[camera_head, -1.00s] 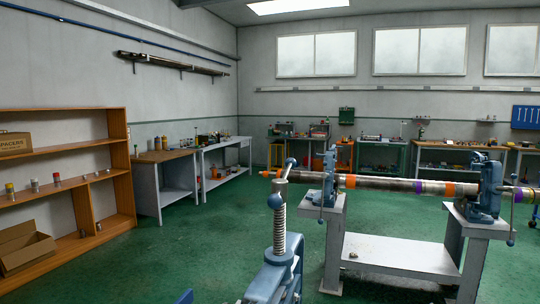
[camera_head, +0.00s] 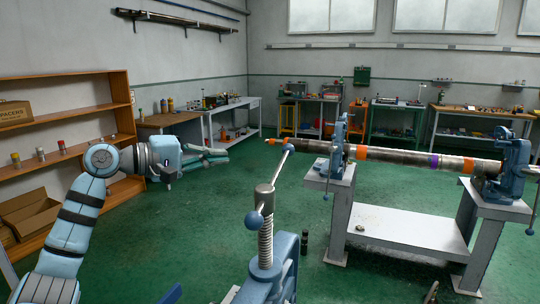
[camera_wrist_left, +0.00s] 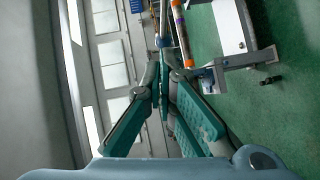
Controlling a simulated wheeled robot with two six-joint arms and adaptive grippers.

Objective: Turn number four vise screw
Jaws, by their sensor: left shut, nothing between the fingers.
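The nearest vise (camera_head: 278,283) stands at the bottom middle of the head view. Its upright threaded screw (camera_head: 265,243) carries a slanted handle bar (camera_head: 273,186) with blue balls at its ends. Two blue vises, one at centre right (camera_head: 338,150) and one farther right (camera_head: 514,172), hold a long pipe with orange and purple bands (camera_head: 405,157). I see no numbers on any vise. My left gripper (camera_head: 226,154) is shut and empty, left of the nearest screw and apart from it. Its fingers meet in the left wrist view (camera_wrist_left: 163,88). My right gripper is out of view.
A white stand (camera_head: 400,225) carries the two farther vises. A wooden shelf (camera_head: 75,135) with a cardboard box is at the left. Workbenches (camera_head: 345,118) line the back wall. Small dark objects (camera_head: 304,243) are on the green floor, which is otherwise mostly clear.

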